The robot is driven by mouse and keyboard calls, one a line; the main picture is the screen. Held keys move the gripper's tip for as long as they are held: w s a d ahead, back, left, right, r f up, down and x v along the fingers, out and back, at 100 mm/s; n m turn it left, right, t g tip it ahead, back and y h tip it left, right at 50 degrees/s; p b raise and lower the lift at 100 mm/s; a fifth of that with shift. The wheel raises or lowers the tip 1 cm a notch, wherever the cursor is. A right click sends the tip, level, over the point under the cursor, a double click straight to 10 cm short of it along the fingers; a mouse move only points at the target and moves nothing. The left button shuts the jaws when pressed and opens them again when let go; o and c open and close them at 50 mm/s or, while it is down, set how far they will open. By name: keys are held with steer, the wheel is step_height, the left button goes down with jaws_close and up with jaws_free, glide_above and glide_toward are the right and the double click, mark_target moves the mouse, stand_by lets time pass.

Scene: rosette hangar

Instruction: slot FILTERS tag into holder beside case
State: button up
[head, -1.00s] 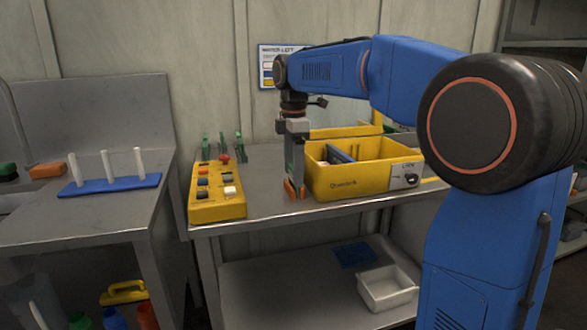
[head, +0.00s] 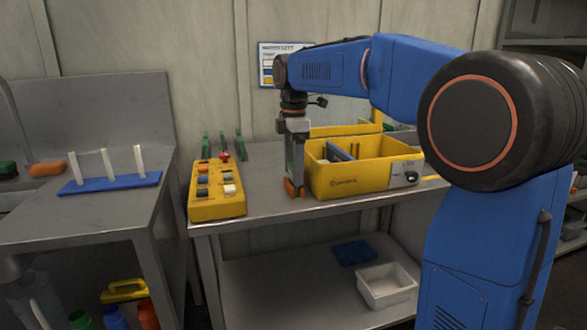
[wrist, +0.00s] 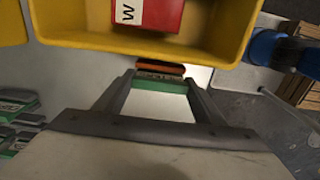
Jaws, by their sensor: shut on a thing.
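My gripper (head: 293,188) points down at the near left corner of the yellow case (head: 335,185), above or at the steel bench top. In the wrist view, my gripper (wrist: 159,80) is shut on a narrow tag (wrist: 160,86) with a green edge and a pale band of tiny lettering. The lettering is too small to read. An orange strip (wrist: 158,68) lies just past the fingertips, next to the case wall; I cannot tell whether it belongs to the tag or the holder. The holder is not clearly visible. The case wall (wrist: 105,35) spans the top of the wrist view.
A red box (wrist: 150,12) marked W lies inside the case. A yellow button panel (head: 217,208) stands left of my gripper, with green upright pieces (head: 222,147) behind it. Left of the bench is another table with a blue peg board (head: 110,184). A white bin (head: 386,288) is below.

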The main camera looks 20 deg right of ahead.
steer(key=o, duration=1.1)
steer(key=shift+o, duration=0.6)
steer(key=shift+o, duration=1.3)
step_height(320, 180, up, 16)
stand_by(0.4)
